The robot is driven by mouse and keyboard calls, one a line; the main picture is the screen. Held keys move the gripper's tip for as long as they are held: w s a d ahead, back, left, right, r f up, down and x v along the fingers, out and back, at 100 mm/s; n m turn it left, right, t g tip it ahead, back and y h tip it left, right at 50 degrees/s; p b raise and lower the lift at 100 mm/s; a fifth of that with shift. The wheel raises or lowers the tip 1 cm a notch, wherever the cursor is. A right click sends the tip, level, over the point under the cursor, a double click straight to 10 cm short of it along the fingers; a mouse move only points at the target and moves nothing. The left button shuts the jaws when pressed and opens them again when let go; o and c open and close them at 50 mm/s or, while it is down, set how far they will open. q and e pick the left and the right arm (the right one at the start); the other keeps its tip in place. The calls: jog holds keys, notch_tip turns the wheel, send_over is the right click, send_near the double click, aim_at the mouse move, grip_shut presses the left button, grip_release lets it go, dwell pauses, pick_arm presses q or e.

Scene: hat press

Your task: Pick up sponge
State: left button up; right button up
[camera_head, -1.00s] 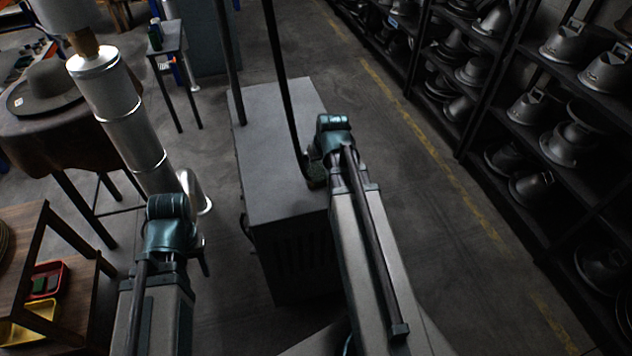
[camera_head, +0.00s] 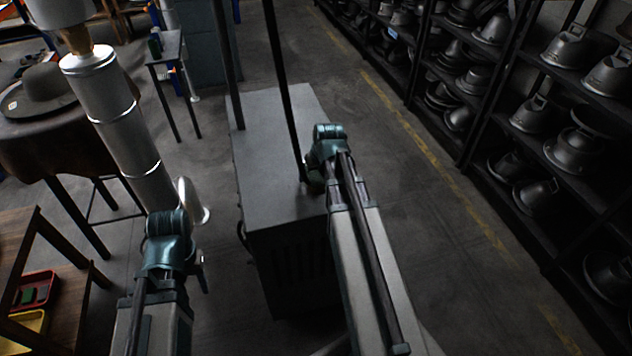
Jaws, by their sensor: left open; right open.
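No sponge can be made out for certain. Small dark green blocks (camera_head: 28,296) lie in a red tray (camera_head: 51,277) at the lower left; I cannot tell whether one is a sponge. My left gripper (camera_head: 203,278) is open, mostly hidden behind its wrist, above the floor between the wooden shelf unit and the grey cabinet. My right gripper (camera_head: 311,186) is open over the right edge of the grey cabinet (camera_head: 270,130), close to a black post. Its fingers are mostly hidden by the wrist, so contact cannot be told.
A yellow tray (camera_head: 32,322) sits by the red one on the wooden shelf unit (camera_head: 75,290). A silver pipe (camera_head: 125,135) stands beside a covered table with a hat (camera_head: 45,90). Black racks of metal hat moulds (camera_head: 535,115) line the right. The floor between is clear.

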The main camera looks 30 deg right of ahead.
jog(key=c, duration=1.3)
jog(key=shift+r, duration=0.15)
jog(key=shift+c, duration=0.2)
